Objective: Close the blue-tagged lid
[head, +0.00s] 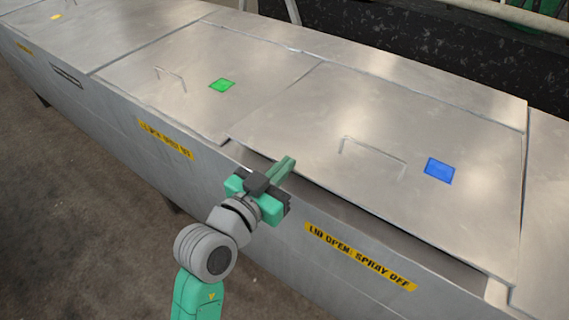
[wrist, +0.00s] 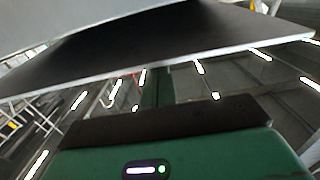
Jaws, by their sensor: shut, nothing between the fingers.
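The blue-tagged lid (head: 385,127) is a flat steel panel with a thin bar handle (head: 373,155) and a blue square tag (head: 439,170). It is slightly raised at its front edge, with a dark gap below. My gripper (head: 287,164) is shut and empty at the lid's front edge, near the left corner. In the wrist view, the lid's dark underside (wrist: 160,48) and bright edge lie just beyond the green fingers (wrist: 157,84). I cannot tell whether the fingers touch the lid.
A green-tagged lid (head: 200,75) lies flat to the left, and a yellow-tagged lid (head: 80,25) lies farther left. A yellow warning label (head: 360,257) is on the front wall. A dark speckled panel (head: 400,40) runs behind. The floor at left is clear.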

